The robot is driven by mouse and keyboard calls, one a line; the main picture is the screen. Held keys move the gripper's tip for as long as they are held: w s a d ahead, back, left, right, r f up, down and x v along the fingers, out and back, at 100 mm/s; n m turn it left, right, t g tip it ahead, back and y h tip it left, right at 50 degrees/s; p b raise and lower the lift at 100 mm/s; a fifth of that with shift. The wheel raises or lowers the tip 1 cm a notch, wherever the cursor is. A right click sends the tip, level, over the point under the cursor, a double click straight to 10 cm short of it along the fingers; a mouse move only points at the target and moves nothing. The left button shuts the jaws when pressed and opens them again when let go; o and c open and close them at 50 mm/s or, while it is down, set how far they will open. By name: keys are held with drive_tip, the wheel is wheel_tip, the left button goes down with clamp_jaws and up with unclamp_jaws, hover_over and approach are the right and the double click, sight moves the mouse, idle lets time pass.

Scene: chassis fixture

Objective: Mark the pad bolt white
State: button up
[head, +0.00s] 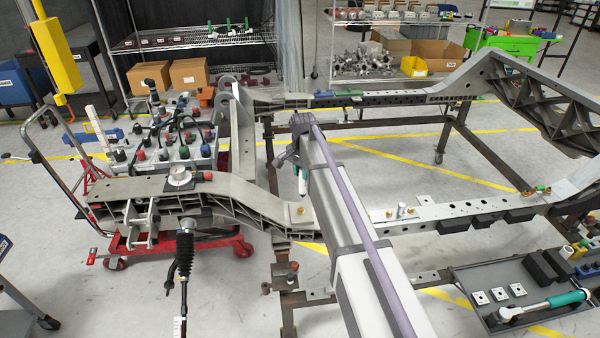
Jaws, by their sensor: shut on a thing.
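The chassis frame has a grey rail end with a flat light pad (301,221) at mid picture. A small brass-coloured bolt (300,210) sits on this pad. My gripper (302,168) is above the pad, mostly hidden behind my arm, which comes in from the bottom right. The marker's tip appears slightly above the bolt, but I cannot tell the exact gap. Whether the bolt carries any white mark is too small to see.
The frame rails (455,212) run across the middle and right. A red cart (185,240) stands under the left rail. A grey tray (525,300) at lower right holds a teal-handled wrench (545,304), square plates and black blocks. Shelves (200,42) stand behind.

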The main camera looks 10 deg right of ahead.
sight(302, 182)
drive_tip(key=shift+d+f+b, duration=0.1)
drive_tip(key=shift+f+b, duration=0.2)
drive_tip(key=shift+f, duration=0.15)
drive_tip(key=shift+f+b, duration=1.95)
drive_tip(key=shift+a, duration=0.65)
drive_tip(key=shift+d, duration=0.5)
